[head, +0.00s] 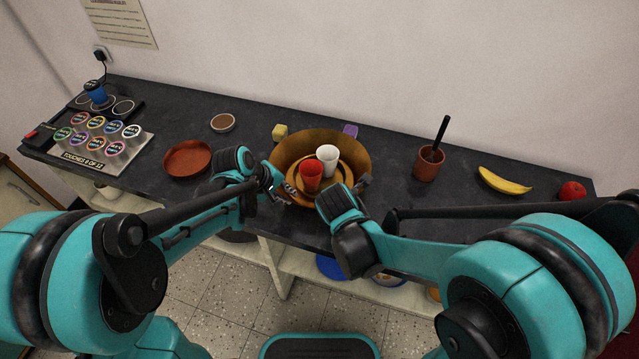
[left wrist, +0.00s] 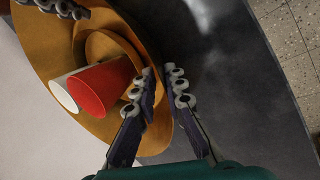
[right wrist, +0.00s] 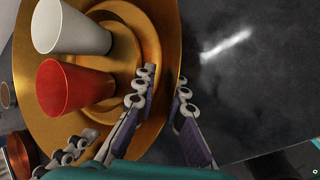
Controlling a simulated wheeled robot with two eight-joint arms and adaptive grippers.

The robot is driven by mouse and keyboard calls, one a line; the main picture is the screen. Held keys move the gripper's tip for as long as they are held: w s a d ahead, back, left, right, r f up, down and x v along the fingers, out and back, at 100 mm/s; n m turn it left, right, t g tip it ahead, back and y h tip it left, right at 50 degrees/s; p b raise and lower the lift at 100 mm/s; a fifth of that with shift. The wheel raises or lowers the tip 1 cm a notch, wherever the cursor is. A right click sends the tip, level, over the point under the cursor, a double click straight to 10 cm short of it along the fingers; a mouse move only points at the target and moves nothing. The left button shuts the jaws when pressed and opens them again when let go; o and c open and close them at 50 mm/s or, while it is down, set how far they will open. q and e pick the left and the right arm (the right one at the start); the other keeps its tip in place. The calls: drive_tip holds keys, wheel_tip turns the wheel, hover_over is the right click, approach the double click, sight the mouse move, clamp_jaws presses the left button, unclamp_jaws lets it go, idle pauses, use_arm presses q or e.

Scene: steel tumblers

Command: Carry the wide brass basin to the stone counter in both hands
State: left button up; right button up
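The wide brass basin (head: 350,147) appears to sit on the dark stone counter (head: 394,165). A red tumbler (head: 311,177) and a white tumbler (head: 327,158) stand inside its inner ring. My left gripper (head: 279,187) is at the basin's left-front side. In the left wrist view its fingers (left wrist: 163,82) are apart, with one over the basin and one outside the rim. My right gripper (head: 362,183) is at the right-front side. In the right wrist view its fingers (right wrist: 164,82) are likewise apart on either side of the rim. Rim contact is unclear.
A terracotta dish (head: 187,159) and a small brown-filled bowl (head: 223,122) lie left. A terracotta cup (head: 428,165), banana (head: 504,181) and red fruit (head: 572,191) lie right.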

use_arm(q)
drive_tip(key=shift+o, duration=0.3)
drive_tip(key=shift+d+r, duration=0.1)
drive_tip(key=shift+r, duration=0.05)
use_arm(e)
drive_tip(key=shift+o, duration=0.3)
drive_tip(key=shift+a+r, duration=0.1)
drive_tip(key=shift+s+r, duration=0.1)
use_arm(q)
drive_tip(key=v, duration=1.2)
use_arm(e)
drive_tip(key=v, duration=1.1)
drive_tip(key=shift+s+r, duration=0.3)
